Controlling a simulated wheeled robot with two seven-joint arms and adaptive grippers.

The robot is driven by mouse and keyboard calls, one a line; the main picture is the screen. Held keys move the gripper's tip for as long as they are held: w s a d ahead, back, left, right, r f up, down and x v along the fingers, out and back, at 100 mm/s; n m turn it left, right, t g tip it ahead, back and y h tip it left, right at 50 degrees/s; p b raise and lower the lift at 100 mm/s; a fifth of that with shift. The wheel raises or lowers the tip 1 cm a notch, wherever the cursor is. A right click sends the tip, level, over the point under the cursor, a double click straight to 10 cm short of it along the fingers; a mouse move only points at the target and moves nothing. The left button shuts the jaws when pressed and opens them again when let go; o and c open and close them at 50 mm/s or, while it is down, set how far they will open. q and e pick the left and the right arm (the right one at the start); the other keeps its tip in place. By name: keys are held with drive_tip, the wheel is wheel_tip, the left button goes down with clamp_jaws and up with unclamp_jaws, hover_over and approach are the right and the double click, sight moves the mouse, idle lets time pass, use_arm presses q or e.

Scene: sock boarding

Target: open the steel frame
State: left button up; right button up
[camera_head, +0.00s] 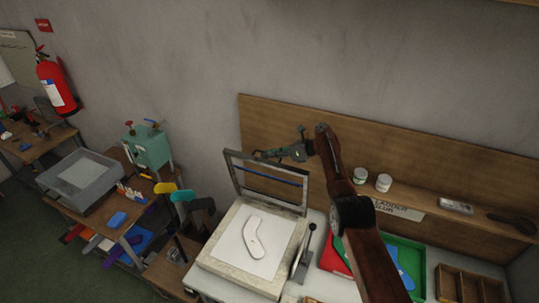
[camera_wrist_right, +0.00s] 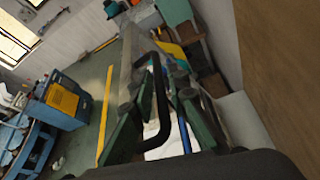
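The steel frame (camera_head: 232,173) stands raised, nearly upright, at the back of the pale board (camera_head: 210,262). A blue bar (camera_head: 275,178) crosses it. A white sheet with a white sock-shaped form (camera_head: 254,238) lies flat on the board. My right gripper (camera_head: 272,154) is at the frame's top edge, fingers pointing left. In the right wrist view, the frame's grey bar (camera_wrist_right: 124,62) and its black handle (camera_wrist_right: 161,95) show. The handle lies between my right gripper's green fingers (camera_wrist_right: 160,112), which are apart. Contact with the handle is unclear. My left gripper is out of view.
A lever (camera_head: 303,255) stands right of the board. Red and green trays (camera_head: 412,262) and a wooden box (camera_head: 470,287) lie further right. A shelf behind holds two white jars (camera_head: 383,182). Left stand colored paddles (camera_head: 166,187) and a teal machine (camera_head: 148,147).

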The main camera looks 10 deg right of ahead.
drive_tip(key=v, duration=1.2)
idle(0.4)
